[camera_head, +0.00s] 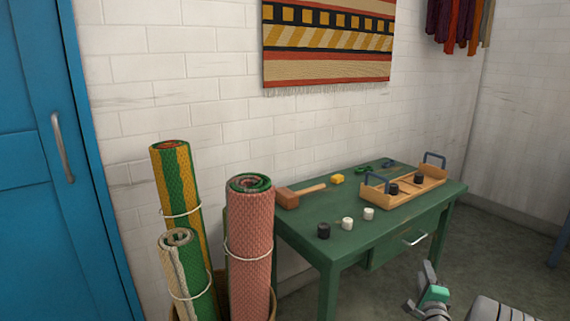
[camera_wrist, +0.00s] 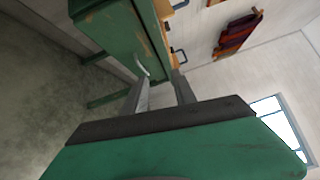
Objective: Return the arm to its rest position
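My gripper (camera_head: 420,288) is at the lower right of the head view, in front of the green table (camera_head: 316,243) and lower than its top. In the wrist view my gripper (camera_wrist: 161,80) shows two fingers apart with nothing between them. The green table also shows in the wrist view (camera_wrist: 118,30), turned on its side, beyond the fingers. On the table is a wooden tray (camera_head: 405,193) with blue handles; dark skeins (camera_head: 393,189) sit in it. Two white skeins (camera_head: 348,223) and a black skein (camera_head: 323,231) stand on the tabletop in front of the tray.
A wooden mallet (camera_head: 288,198), a yellow block (camera_head: 337,179) and small green items (camera_head: 363,170) lie toward the table's back. Rolled rugs (camera_head: 250,245) stand left of the table. A blue door (camera_head: 35,160) is at far left. Open floor (camera_head: 500,255) lies right of the table.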

